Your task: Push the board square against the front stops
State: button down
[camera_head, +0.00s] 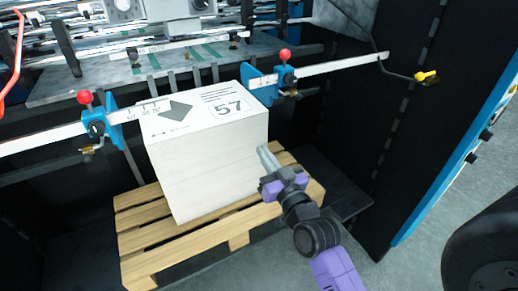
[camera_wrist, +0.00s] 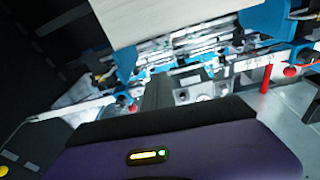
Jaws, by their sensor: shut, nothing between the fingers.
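The board is a tall white block or stack (camera_head: 205,165) marked 57 with a dark arrow on top. It sits on a wooden pallet (camera_head: 150,262), its top turned at an angle to the white rail. Several grey upright bars, perhaps the front stops (camera_head: 197,77), stand behind its far edge. My gripper (camera_head: 263,151) is shut and empty, with its tips at the block's near right side. I cannot tell whether they touch it. In the wrist view, a pale face of the block (camera_wrist: 170,15) shows at the top, above my dark fingers (camera_wrist: 157,95).
Blue side guides with red knobs (camera_head: 85,97) (camera_head: 285,55) stand on the rail at the block's left and right. The machine bed (camera_head: 100,80) lies behind. A dark side wall (camera_head: 385,130) and a blue-edged panel (camera_head: 450,175) bound the right. Open floor (camera_head: 425,235) lies front right.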

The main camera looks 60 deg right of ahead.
jog(key=shift+w+d+f+n+y+p, duration=0.3)
jog(key=shift+w+d+f+y, duration=0.1)
jog(key=shift+w+d, duration=1.8)
jog(key=shift+w+d+f+n+y+p, duration=0.15)
jog(key=shift+w+d+f+n+y, duration=0.25)
jog(key=shift+w+d, duration=1.8)
jog(key=shift+w+d+f+n+y+p, duration=0.25)
jog(key=shift+w+d+f, duration=0.2)
jog(key=shift+w+d, duration=1.75)
jog(key=shift+w+a, duration=0.5)
jog(key=shift+w, duration=0.2)
jog(key=shift+w+d, duration=0.1)
jog(key=shift+w, duration=0.05)
jog(key=b, duration=0.1)
send_near(237, 120)
jog(key=shift+w, duration=0.2)
jog(key=shift+d, duration=0.1)
